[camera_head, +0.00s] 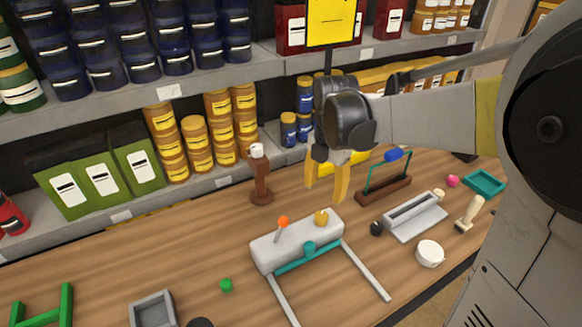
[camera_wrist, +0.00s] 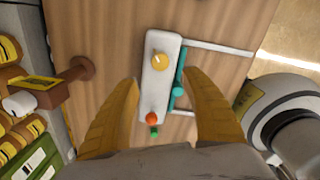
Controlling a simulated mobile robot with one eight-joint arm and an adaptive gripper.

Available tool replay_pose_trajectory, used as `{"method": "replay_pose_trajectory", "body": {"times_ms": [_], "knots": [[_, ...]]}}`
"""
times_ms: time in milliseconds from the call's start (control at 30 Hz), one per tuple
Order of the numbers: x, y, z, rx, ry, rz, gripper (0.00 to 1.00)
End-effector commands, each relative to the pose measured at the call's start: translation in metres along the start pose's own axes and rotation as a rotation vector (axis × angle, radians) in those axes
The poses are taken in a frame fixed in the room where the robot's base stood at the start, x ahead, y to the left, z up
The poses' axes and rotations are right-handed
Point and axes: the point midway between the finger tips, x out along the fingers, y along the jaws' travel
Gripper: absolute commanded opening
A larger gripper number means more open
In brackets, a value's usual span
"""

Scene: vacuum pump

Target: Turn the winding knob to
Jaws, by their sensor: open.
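A white box-like device (camera_head: 298,244) lies on the wooden table, with a yellow round knob (camera_head: 321,217) at one end and an orange-red ball-topped lever (camera_head: 283,222) at the other. A teal bar with a teal knob (camera_head: 309,248) runs along its front. In the wrist view the yellow knob (camera_wrist: 160,62) shows a pale mark, and the red-orange ball (camera_wrist: 152,118) is nearer my wrist. Which of these is the winding knob, I cannot tell for certain. My gripper (camera_head: 327,188) is open and empty, pointing down above the device; its yellow fingers flank the device in the wrist view.
Two pale rails (camera_head: 366,270) extend from the device. A brown post (camera_head: 261,180) stands behind it. A brown-based teal frame (camera_head: 384,190), grey tray (camera_head: 416,220), white cup (camera_head: 430,253) and dark ball (camera_head: 376,229) sit right. A green knob (camera_head: 226,285) lies left. Stocked shelves stand behind.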

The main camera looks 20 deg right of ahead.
Motion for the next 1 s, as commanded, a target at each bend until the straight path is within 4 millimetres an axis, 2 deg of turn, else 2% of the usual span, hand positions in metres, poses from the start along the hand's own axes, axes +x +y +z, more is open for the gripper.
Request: {"method": "replay_pose_trajectory", "body": {"times_ms": [100,267,500,700,833,1000], "knots": [[0.006,0.003,0.007,-0.109,0.02,-0.022,0.55],[0.021,0.003,0.008,-0.143,0.026,-0.028,0.55],[0.07,0.002,0.007,-0.14,0.024,-0.027,0.55],[0.102,0.001,0.006,-0.14,0.024,-0.026,0.55],[0.112,0.001,0.006,-0.139,0.024,-0.026,0.55],[0.115,0.001,0.005,-0.139,0.024,-0.026,0.55]]}}
